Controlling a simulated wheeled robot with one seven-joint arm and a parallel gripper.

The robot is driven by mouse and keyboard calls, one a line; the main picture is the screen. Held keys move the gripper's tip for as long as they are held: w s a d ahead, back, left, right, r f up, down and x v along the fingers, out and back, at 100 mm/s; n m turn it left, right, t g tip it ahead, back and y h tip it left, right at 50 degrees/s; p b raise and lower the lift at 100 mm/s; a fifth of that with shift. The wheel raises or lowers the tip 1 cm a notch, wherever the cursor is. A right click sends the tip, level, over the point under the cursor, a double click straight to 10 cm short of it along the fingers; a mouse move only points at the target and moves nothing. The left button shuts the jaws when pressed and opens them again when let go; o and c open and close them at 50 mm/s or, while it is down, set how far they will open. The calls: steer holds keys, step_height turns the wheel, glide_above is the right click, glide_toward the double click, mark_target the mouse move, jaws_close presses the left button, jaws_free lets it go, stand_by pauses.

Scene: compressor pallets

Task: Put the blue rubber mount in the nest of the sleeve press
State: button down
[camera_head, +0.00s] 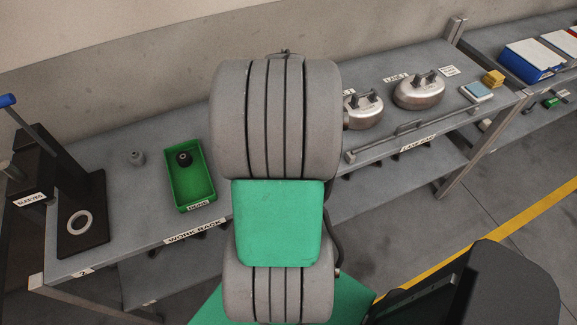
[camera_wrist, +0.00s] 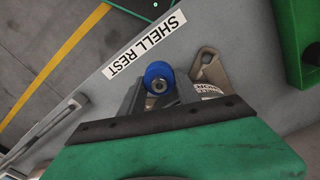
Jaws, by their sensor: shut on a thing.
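The blue rubber mount (camera_wrist: 159,77) is in the wrist view, held between the grey fingers of my gripper (camera_wrist: 160,88), above the grey bench top. In the head view my own arm hides the gripper and the mount. The sleeve press (camera_head: 50,170) stands at the left end of the work rack, dark, with a blue-tipped handle and a "SLEEVES" label. A pale ring, seemingly its nest (camera_head: 70,227), lies on its base plate, and its centre looks empty. The gripper is not at the press.
A green tray (camera_head: 178,205) with a dark mount inside stands right of the press. Two metal compressor shells (camera_head: 419,92) sit further right. A grey-tan bracket (camera_wrist: 209,64) lies beside the mount in the wrist view, near a "SHELL REST" label (camera_wrist: 145,43).

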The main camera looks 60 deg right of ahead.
steer(key=shift+w+d+f, duration=0.1)
steer(key=shift+d+f, duration=0.35)
steer(key=shift+f, duration=0.15)
steer(key=f+b, duration=0.1)
steer(key=f, duration=0.1)
steer(key=f+b, duration=0.2)
steer(key=shift+w+d, duration=0.1)
steer(key=shift+d, duration=0.3)
steer(key=shift+r, duration=0.25)
steer(key=shift+f, duration=0.15)
steer(key=c, duration=0.9)
jaws_free()
steer(key=shift+o, duration=0.2)
